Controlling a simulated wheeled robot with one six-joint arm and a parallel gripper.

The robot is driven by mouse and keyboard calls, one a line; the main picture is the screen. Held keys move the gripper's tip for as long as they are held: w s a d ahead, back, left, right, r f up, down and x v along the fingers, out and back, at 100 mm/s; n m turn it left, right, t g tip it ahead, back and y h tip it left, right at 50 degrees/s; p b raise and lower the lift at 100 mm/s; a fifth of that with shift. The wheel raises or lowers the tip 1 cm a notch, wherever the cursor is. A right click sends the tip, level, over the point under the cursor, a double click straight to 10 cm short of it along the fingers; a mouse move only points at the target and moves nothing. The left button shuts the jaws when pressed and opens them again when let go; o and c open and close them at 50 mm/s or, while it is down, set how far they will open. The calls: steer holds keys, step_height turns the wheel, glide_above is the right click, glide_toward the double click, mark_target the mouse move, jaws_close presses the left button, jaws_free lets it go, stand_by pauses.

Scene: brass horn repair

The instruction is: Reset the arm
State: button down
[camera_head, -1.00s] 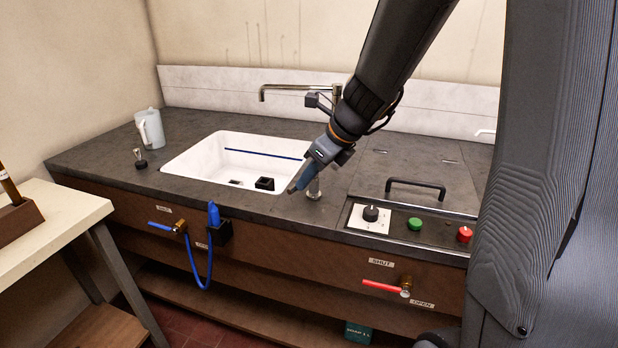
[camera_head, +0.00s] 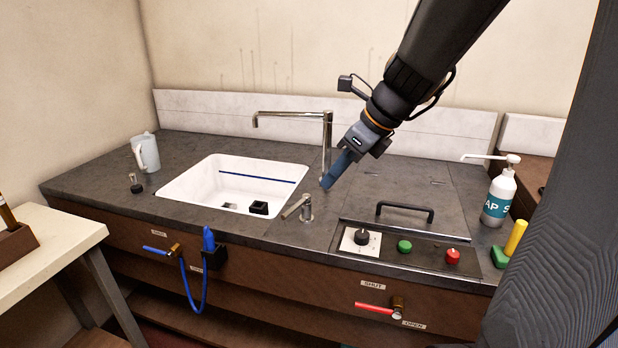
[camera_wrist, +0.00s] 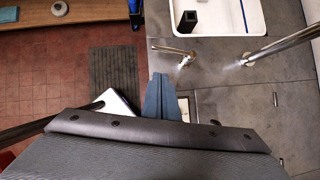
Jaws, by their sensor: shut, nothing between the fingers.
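My gripper (camera_head: 327,184) is shut and empty, its blue-grey fingers pointing down and left above the dark counter (camera_head: 330,215). In the head view it hangs just right of the tall faucet (camera_head: 290,114) and above the short metal lever (camera_head: 303,207). In the wrist view the closed fingers (camera_wrist: 160,95) meet at the middle, with the lever (camera_wrist: 175,50) beyond them and the faucet spout (camera_wrist: 285,42) to the right.
The white sink (camera_head: 180,187) holds a small black block (camera_head: 258,208). A lid with a black handle (camera_head: 404,207) and a control panel with knobs (camera_head: 405,247) lie right. A soap bottle (camera_head: 498,195) and grey jug (camera_head: 147,152) stand on the counter. Red (camera_head: 372,307) and blue-handled (camera_head: 155,250) valves stick out in front.

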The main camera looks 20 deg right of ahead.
steer(key=s+a+f+n+g+h, duration=0.2)
steer(key=s+f+n, duration=0.4)
steer(key=n, duration=0.8)
steer(key=s+a+f+n+g+h, duration=0.2)
steer(key=s+f+n, duration=0.4)
steer(key=f+n, duration=0.4)
steer(key=n, duration=0.3)
steer(key=shift+s+a+n, duration=0.2)
steer(key=shift+a+n, duration=0.1)
steer(key=shift+n, duration=0.1)
steer(key=shift+d, duration=0.1)
